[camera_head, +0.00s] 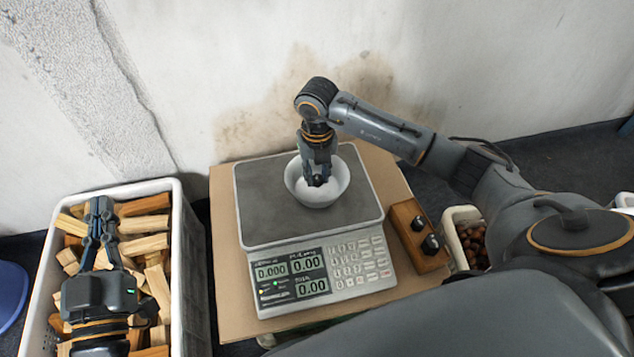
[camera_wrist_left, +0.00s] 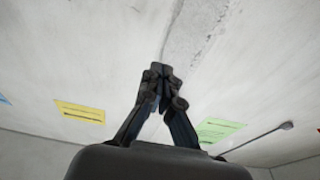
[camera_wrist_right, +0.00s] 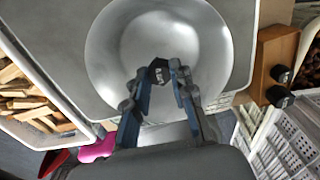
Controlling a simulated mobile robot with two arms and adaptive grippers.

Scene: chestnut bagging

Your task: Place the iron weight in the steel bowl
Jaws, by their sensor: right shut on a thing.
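The steel bowl (camera_head: 334,193) stands on the scale's grey plate, and its shiny inside fills much of the right wrist view (camera_wrist_right: 205,45). The iron weight (camera_wrist_right: 158,71) is small, dark and faceted, with a pale marking. My right gripper (camera_head: 317,181) reaches down into the bowl; in the right wrist view (camera_wrist_right: 166,70) it is shut on the weight. The weight is over the bowl's inside; whether it touches the bottom I cannot tell. My left gripper (camera_head: 101,203) is shut and empty over the wood crate. Its fingertips meet in the left wrist view (camera_wrist_left: 163,80).
The scale (camera_head: 247,205) reads 0.000 and stands on a cardboard-topped surface (camera_head: 226,285). A wooden block (camera_head: 404,216) with two dark knobbed weights is right of it. A white crate (camera_head: 193,262) of firewood is at left. A chestnut container (camera_head: 455,245) is at right.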

